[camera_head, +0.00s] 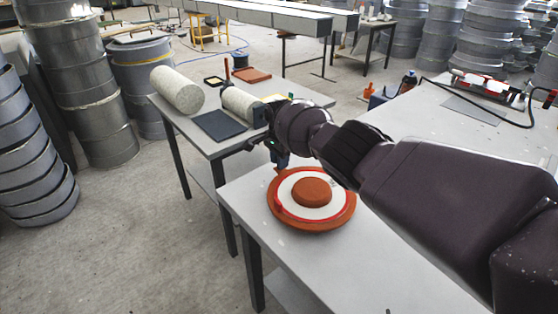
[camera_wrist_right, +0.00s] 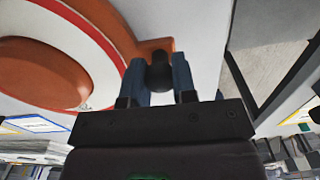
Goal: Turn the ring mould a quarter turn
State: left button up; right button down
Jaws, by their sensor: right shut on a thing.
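The ring mould (camera_head: 312,226) lies flat on the near table. It has an orange rim, a red ring, a white ring and an orange raised centre (camera_head: 312,193). My right gripper (camera_head: 281,160) is at the mould's far left edge. In the right wrist view, the blue fingers of my right gripper (camera_wrist_right: 160,75) are shut on a dark round knob (camera_wrist_right: 159,70). The knob stands at an orange tab (camera_wrist_right: 153,46) on the rim of the mould (camera_wrist_right: 45,72). My right forearm covers the area right of the mould in the head view. My left gripper is out of view.
The near table (camera_head: 252,205) is bare left of the mould. A second table behind it holds a dark flat pad (camera_head: 219,125), pale rolls (camera_head: 178,90) and an orange tray (camera_head: 252,74). Tools and a black cable (camera_head: 492,118) lie at the back right.

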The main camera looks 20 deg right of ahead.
jog(key=shift+d+r, duration=0.1)
jog(key=c, duration=0.9)
grip_release()
jog(key=shift+r, duration=0.3)
notch_tip(320, 180, up, 8)
jog(key=p, duration=0.3)
jog(key=shift+r, duration=0.25)
jog(key=shift+r+p, duration=0.5)
jog(key=shift+r, duration=0.3)
